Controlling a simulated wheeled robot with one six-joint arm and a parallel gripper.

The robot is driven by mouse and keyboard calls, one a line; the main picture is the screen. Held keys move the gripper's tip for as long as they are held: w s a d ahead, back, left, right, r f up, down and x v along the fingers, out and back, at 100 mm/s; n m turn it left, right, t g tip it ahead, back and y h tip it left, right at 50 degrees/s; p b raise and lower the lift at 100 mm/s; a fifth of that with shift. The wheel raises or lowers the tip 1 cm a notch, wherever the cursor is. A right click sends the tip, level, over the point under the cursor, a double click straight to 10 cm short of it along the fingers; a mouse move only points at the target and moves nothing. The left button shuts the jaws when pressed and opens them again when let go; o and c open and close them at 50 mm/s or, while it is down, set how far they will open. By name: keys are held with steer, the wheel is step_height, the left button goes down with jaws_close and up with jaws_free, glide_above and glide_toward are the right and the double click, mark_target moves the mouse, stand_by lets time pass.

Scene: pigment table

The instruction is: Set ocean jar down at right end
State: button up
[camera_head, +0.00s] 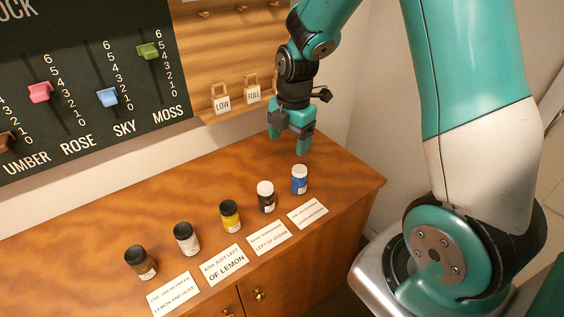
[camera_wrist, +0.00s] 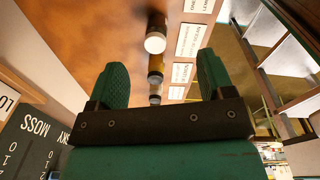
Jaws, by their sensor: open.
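The blue jar with a white lid (camera_head: 300,180), which I take to be the ocean jar, stands upright on the wooden table at the right end of a row of jars. My gripper (camera_head: 288,144) is open and empty, above the table, up and slightly left of the blue jar in the head view and apart from it. In the wrist view the two fingers of my gripper (camera_wrist: 163,78) are spread wide with nothing held between them. I cannot make out the blue jar in the wrist view.
Left of it stand a dark jar with a white lid (camera_head: 266,198), a yellow jar (camera_head: 230,217), a pale jar (camera_head: 186,239) and an olive-brown jar (camera_head: 141,263). Label cards (camera_head: 268,239) lie in front. A slider board (camera_head: 95,80) is behind. The table (camera_head: 350,180) is bare at right.

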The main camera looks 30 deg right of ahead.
steer(key=s+a+r+m+y, duration=0.1)
steer(key=s+a+r+m, duration=0.6)
steer(key=s+a, duration=0.2)
steer(key=s+a+r+m+y, duration=0.2)
steer(key=s+a+r+m, duration=0.5)
steer(key=s, duration=0.5)
steer(key=shift+a, duration=0.95)
steer(key=shift+r, duration=0.1)
